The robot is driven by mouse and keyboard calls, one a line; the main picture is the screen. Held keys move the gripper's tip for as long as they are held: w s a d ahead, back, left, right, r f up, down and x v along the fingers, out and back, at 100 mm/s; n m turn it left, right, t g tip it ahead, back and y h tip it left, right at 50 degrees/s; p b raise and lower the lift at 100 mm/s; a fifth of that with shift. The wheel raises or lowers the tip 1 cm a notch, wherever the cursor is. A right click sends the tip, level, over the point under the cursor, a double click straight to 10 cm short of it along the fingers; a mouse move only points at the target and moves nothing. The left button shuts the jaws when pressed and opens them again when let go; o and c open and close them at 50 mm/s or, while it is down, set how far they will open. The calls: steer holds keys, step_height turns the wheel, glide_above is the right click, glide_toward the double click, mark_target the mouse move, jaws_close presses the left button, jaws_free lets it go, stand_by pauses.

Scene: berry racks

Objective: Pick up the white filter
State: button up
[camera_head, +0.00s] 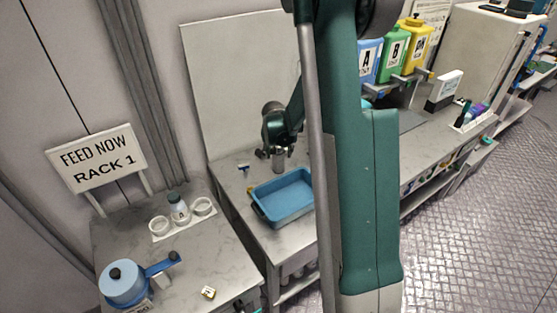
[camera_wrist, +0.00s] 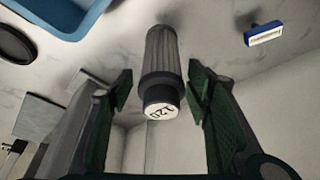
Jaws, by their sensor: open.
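A pale grey, ribbed cylindrical filter (camera_wrist: 162,50) with a dark collar and a white end face marked "120" shows in the wrist view. It stands on the marbled counter between the fingers of my gripper (camera_wrist: 160,88). The fingers are open, with a visible gap on each side of the filter. In the head view my gripper (camera_head: 277,146) is over the counter behind the blue tray, and the filter (camera_head: 279,164) shows small and grey just below it. Fine detail there is too small to tell.
A blue tray (camera_head: 288,217) stands close in front of the filter. A small blue-headed tool (camera_head: 243,167) lies to the left. The left table holds a blue pot (camera_head: 124,286) and a white holder (camera_head: 160,236) with a bottle. A wall panel (camera_head: 235,80) rises behind.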

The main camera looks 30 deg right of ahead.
mark_target(279, 158)
steer(key=shift+f, duration=0.2)
stand_by(0.3)
steer(key=shift+x, duration=2.55)
steer(key=shift+a, duration=0.1)
steer(key=c, duration=1.1)
